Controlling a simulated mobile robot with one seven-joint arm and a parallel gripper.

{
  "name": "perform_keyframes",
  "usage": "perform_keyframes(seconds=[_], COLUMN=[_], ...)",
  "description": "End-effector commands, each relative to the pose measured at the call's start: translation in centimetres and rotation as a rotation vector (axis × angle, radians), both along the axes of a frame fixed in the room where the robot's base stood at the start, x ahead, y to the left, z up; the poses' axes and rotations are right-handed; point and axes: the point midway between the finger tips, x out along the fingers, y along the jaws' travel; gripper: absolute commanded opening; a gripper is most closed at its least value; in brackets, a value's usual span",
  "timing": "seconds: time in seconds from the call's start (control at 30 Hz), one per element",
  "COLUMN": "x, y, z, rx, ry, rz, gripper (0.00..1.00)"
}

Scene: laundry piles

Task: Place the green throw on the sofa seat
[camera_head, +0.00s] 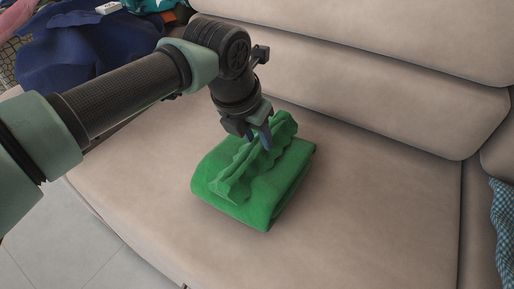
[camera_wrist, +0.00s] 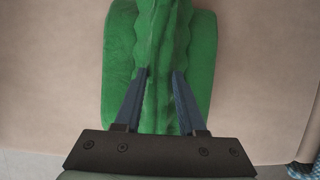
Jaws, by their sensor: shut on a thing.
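The green throw (camera_head: 236,203) is a folded bundle with a raised, pinched ridge along its top. It appears to rest on the beige sofa seat (camera_head: 360,215), near the middle of the head view. My gripper (camera_head: 261,139) is at the ridge from above, shut on the throw's cloth. In the wrist view, the two fingers of my gripper (camera_wrist: 162,76) lie on either side of the ridge of the throw (camera_wrist: 201,60), with flatter folded cloth to both sides. The throw's underside is hidden.
The sofa backrest (camera_head: 380,65) rises behind the throw. Dark blue cloth (camera_head: 85,50) is piled at the upper left. A blue checked cloth (camera_head: 503,225) lies at the right edge. The tiled floor (camera_head: 60,240) shows at the lower left. The seat right of the throw is clear.

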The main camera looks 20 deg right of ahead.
Motion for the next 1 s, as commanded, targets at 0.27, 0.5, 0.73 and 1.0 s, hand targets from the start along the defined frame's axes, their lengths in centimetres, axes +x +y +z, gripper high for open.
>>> perform_keyframes(seconds=[0.27,0.5,0.73,1.0], x=[0.05,-0.01,-0.01,-0.08], y=[-0.06,-0.01,-0.01,0.15], z=[-1.18,-1.52,-1.50,-0.61], rx=[-0.002,0.000,0.000,0.000], ry=[-0.003,0.000,0.000,-0.002], rz=[-0.001,-0.001,-0.001,-0.001], gripper=[0.00,0.50,0.70,0.70])
